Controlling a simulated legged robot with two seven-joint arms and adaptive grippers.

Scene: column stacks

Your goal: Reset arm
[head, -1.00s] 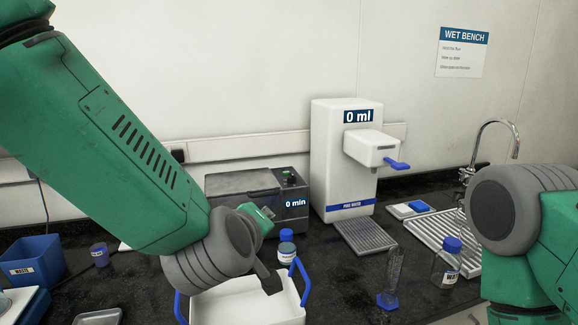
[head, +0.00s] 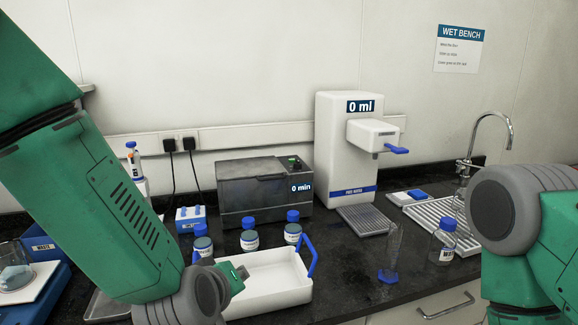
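My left arm (head: 120,215) is green and reaches down from the left. Its grey wrist (head: 185,300) is at the near left corner of a white tray with blue handles (head: 270,295), covering part of it. A small green and grey end part (head: 234,276) shows over the tray's left side. The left fingertips cannot be made out, and nothing is seen held. My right arm (head: 525,225) shows at the right edge with a large grey joint. Its gripper is out of the picture.
Several blue-capped bottles (head: 249,238) stand behind the tray, before a grey bath (head: 262,190) reading 0 min. A water dispenser (head: 340,150) reads 0 ml. A glass cylinder (head: 392,250) and a capped bottle (head: 443,240) stand before the drying rack (head: 425,222) and sink tap (head: 490,120).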

